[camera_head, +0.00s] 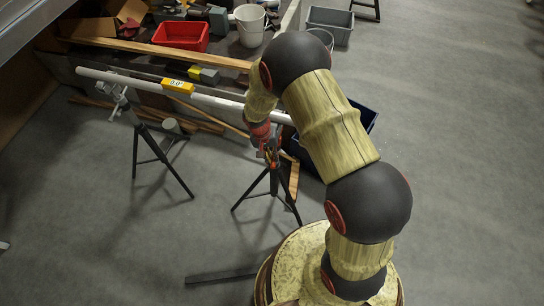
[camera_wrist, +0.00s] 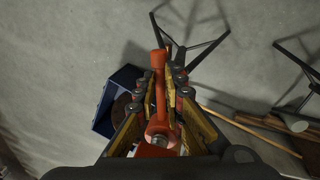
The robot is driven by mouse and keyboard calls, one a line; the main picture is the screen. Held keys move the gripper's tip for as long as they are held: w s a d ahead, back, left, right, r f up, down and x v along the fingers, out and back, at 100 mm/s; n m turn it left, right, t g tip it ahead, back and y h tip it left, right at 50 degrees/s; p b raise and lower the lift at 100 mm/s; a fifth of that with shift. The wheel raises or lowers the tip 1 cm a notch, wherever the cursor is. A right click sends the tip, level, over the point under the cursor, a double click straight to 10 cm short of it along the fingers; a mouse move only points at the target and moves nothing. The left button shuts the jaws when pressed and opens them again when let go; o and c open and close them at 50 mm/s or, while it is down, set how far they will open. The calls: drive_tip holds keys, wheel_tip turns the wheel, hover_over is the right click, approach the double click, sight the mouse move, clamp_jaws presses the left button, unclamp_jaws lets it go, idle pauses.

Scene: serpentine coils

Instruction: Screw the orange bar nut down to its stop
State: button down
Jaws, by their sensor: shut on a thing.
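The orange bar nut (camera_wrist: 158,92) shows in the wrist view as a long orange bar with a rounded end and a thicker round hub nearer the camera. A grey threaded end or bolt seems to show at the hub. My gripper (camera_wrist: 162,84) has its fingers on both sides of the bar and is shut on it. In the head view, my gripper (camera_head: 268,140) is at the top of the right tripod stand (camera_head: 270,180), under the right part of the white pipe (camera_head: 215,101). My arm partly hides this area, and the nut's thread is not clear there.
A yellow level reading 0.0° (camera_head: 177,86) sits on the pipe. A left tripod stand (camera_head: 137,125) holds its other end. A blue crate (camera_wrist: 104,92) stands beside the right stand. A bench with a red bin (camera_head: 181,36) lies behind. The grey floor in front is mostly clear.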

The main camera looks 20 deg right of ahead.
idle(0.5)
drive_tip(key=d+n, duration=0.2)
drive_tip(key=n, duration=0.1)
drive_tip(key=shift+s+d+b, duration=0.2)
drive_tip(key=shift+s+b, duration=0.1)
drive_tip(key=shift+s, duration=0.1)
drive_tip(key=c, duration=1.9)
unclamp_jaws()
drive_tip(key=r, duration=0.4)
drive_tip(key=a+r, duration=0.1)
drive_tip(key=r, duration=0.2)
drive_tip(key=a+r, duration=0.1)
drive_tip(key=r, duration=0.3)
drive_tip(key=shift+w+a+r, duration=0.15)
drive_tip(key=shift+w+r, duration=0.05)
drive_tip(key=shift+r, duration=0.15)
drive_tip(key=shift+c, duration=0.3)
